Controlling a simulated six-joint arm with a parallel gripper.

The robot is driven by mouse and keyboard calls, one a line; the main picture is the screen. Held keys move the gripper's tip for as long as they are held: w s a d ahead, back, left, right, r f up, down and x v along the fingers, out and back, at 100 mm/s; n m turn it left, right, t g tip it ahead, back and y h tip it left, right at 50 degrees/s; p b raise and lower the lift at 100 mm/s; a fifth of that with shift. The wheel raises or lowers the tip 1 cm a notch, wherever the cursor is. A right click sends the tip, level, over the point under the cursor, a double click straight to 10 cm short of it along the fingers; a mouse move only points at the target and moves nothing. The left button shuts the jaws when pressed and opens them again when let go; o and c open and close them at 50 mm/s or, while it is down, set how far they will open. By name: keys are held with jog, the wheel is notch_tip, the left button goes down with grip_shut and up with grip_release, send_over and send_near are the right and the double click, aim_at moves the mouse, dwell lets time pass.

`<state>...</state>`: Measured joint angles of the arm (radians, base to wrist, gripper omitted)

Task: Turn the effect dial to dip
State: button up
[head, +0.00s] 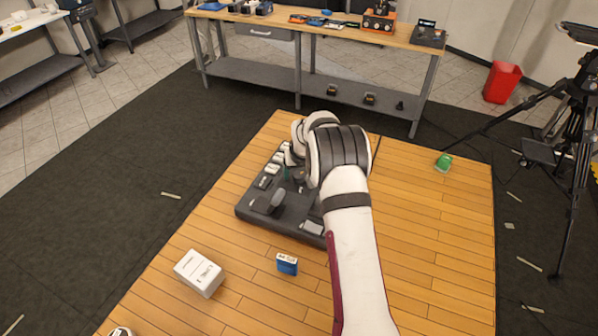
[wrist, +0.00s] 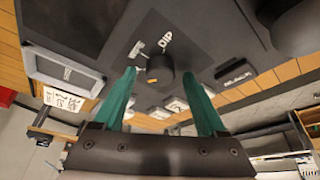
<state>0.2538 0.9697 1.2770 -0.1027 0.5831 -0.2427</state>
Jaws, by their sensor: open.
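The effect dial (wrist: 159,66) is a small dark round knob on a dark control panel (wrist: 185,30), with an orange mark on its lower left side. White lettering DIP (wrist: 165,43) stands just above it in the wrist view, with another label to its left, probably MIX. My gripper (wrist: 159,74) is open, its green fingers on either side of the dial; I cannot tell whether they touch it. In the head view the panel (head: 243,213) lies on the wooden surface, and my arm hides the dial.
A dark lever (head: 276,202) stands up from the panel, near the dial. A grey-framed key (wrist: 62,72) and a BLACK key (wrist: 236,76) flank the dial. A white box (head: 199,272) and a blue box (head: 287,264) sit on the wooden surface (head: 430,240), which is mostly clear at right.

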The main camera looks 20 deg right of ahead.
jog(key=shift+c, duration=0.2)
grip_shut()
jog(key=shift+m, duration=0.3)
jog(key=m, duration=0.1)
jog(key=m+h, duration=0.1)
jog(key=m, duration=0.1)
jog(key=shift+a+m+g+h, duration=0.1)
jog(key=shift+m+g+h, duration=0.2)
jog(key=m+g+h, duration=0.1)
jog(key=m, duration=0.3)
jog(key=shift+w+r+m, duration=0.1)
jog(key=shift+m, duration=0.2)
jog(key=m+g+h, duration=0.1)
jog(key=m+g, duration=0.1)
jog(key=m, duration=0.2)
jog(key=shift+a, duration=0.1)
jog(key=shift+w+m+g, duration=0.1)
jog(key=shift+m+g, duration=0.5)
jog(key=shift+m, duration=1.4)
